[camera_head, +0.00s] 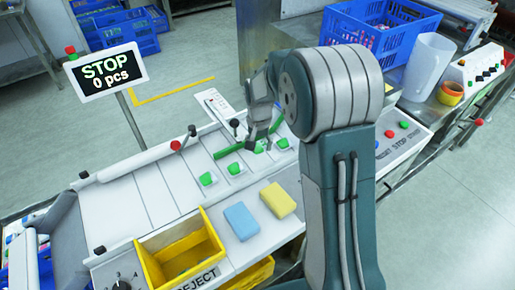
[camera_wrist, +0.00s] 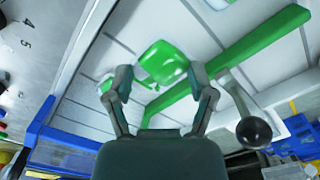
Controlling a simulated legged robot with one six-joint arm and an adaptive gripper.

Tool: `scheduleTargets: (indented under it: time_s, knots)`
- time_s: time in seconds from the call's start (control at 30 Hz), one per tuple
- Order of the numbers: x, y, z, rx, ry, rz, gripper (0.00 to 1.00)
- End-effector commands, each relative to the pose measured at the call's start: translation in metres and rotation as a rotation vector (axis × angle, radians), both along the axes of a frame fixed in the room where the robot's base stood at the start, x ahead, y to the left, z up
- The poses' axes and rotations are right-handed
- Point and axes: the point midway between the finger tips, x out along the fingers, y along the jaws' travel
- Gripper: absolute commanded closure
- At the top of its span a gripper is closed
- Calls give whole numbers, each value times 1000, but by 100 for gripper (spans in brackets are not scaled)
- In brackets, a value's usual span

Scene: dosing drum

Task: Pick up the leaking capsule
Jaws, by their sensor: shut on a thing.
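A glossy green capsule (camera_wrist: 163,62) sits between the two fingers of my gripper (camera_wrist: 160,78) in the wrist view. My gripper is shut on it, with a finger on either side. A small green streak shows on the pale surface just below the capsule. In the head view my gripper (camera_head: 257,138) is low over the white sloped lanes, and my arm hides part of this spot. Other green capsules, such as the one at the left (camera_head: 207,179) and the one beside it (camera_head: 235,168), lie in separate lanes.
A green bar (camera_wrist: 245,52) and a black-knobbed lever (camera_wrist: 252,130) are close to my gripper. A yellow reject bin (camera_head: 180,252), a blue sponge (camera_head: 241,221) and a yellow sponge (camera_head: 278,200) are in front. The sign (camera_head: 105,73) reads STOP, 0 pcs.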

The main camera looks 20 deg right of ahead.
Motion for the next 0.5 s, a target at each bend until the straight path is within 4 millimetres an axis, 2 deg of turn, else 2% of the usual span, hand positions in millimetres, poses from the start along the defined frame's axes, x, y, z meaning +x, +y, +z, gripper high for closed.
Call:
scheduleTargets:
  time_s: [0.3,0.5]
  knots:
    - [-32,-3,40,0,-4,-1,49]
    - [-57,-5,57,0,-2,-1,49]
